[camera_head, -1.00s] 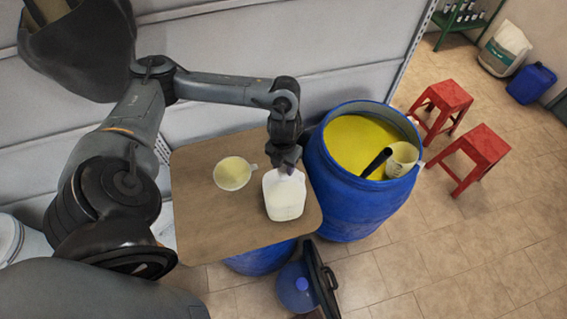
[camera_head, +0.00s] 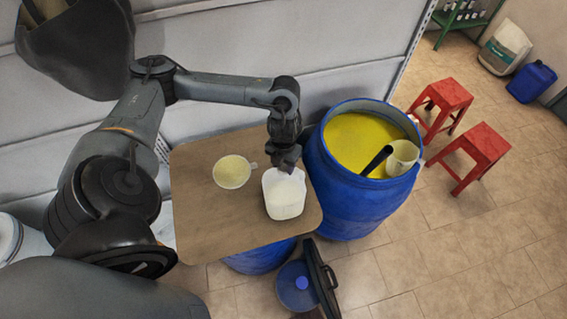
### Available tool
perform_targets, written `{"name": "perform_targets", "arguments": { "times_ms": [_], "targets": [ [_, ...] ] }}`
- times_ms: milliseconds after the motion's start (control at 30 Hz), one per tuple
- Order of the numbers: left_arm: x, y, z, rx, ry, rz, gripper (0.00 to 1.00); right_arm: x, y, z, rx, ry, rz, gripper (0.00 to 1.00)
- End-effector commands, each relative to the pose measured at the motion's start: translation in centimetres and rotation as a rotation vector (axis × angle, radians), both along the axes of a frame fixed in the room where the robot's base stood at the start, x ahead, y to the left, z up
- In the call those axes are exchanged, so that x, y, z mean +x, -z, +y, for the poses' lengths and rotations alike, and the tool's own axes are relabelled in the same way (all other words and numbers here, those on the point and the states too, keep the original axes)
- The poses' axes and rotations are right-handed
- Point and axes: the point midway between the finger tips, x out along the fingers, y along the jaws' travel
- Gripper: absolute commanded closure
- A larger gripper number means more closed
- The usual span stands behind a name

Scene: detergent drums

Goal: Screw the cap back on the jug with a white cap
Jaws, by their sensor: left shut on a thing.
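The jug (camera_head: 285,199) is a whitish, translucent container standing upright near the right edge of the wooden board. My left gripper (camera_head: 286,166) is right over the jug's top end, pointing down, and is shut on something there. The gripper hides the jug's neck, and I cannot make out the white cap or whether it sits on the neck. My right gripper is not in view.
A cup of yellow liquid (camera_head: 232,172) stands left of the jug on the wooden board (camera_head: 215,222). A blue drum of yellow liquid (camera_head: 350,195) with a pitcher (camera_head: 402,158) stands close at right. Red stools (camera_head: 476,156) are farther right.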

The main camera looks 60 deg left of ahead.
Motion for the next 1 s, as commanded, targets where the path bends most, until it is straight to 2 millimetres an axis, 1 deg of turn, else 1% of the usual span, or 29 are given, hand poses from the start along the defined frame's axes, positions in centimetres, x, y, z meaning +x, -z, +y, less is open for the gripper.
{"name": "perform_targets", "arguments": {
  "times_ms": [533, 1000],
  "targets": [
    [-0.01, -0.70, 0.01, 0.000, 0.000, 0.000, 0.82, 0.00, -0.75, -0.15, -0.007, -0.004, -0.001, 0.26],
    [-0.01, -0.69, 0.01, 0.000, 0.000, 0.000, 0.82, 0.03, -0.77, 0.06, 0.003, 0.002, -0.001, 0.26]
  ]
}}
